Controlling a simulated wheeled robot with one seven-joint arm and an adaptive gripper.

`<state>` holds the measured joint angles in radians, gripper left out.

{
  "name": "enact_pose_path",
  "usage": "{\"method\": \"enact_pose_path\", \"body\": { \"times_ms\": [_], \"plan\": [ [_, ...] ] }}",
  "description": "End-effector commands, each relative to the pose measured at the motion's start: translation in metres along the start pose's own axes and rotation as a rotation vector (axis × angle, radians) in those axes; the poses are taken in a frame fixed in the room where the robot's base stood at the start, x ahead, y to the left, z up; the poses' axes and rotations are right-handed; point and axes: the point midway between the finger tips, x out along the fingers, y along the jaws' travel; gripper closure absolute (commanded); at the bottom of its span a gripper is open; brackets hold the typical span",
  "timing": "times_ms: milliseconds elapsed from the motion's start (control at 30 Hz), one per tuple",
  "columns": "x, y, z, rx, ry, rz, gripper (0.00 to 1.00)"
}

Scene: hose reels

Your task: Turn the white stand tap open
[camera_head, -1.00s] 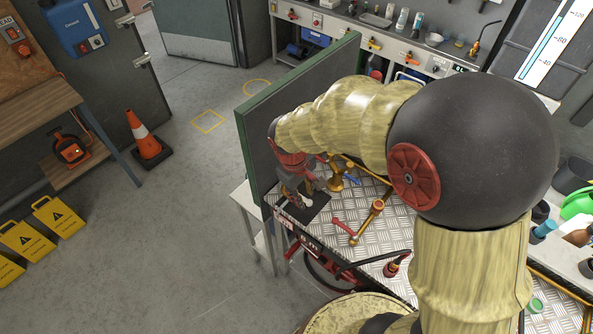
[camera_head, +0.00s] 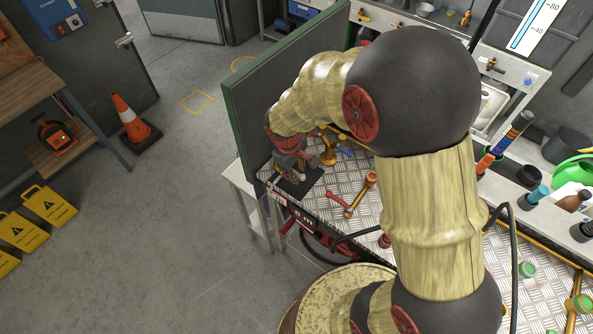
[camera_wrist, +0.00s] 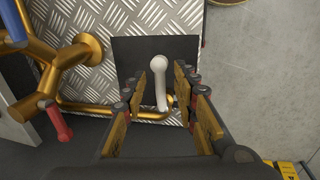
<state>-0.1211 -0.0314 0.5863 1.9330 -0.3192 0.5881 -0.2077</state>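The white tap handle (camera_wrist: 157,82) shows in the wrist view in front of a dark square plate (camera_wrist: 125,58), above a gold pipe. It stands nearly upright in the picture, leaning slightly. My gripper (camera_wrist: 160,88) is open, with one finger on each side of the handle and visible gaps on both sides. Whether the fingertips reach past the handle in depth is unclear. In the head view my gripper (camera_head: 288,163) is low over the dark plate (camera_head: 300,188) at the bench's left corner and mostly hides the tap.
A red-handled tap (camera_head: 338,201) and a blue-handled tap (camera_head: 345,152) sit to the right on the tread-plate bench (camera_head: 322,210). A green-edged panel (camera_head: 232,135) stands upright close behind and left of my gripper.

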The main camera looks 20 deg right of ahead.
Motion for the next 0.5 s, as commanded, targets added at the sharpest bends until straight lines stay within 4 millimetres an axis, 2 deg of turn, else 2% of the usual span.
{"method": "enact_pose_path", "body": {
  "times_ms": [167, 500],
  "plan": [
    [-0.0004, 0.0001, -0.0001, 0.0, 0.0, 0.0, 0.71],
    [-0.0006, 0.0001, -0.0001, 0.0, 0.0, 0.0, 0.9]
  ]
}}
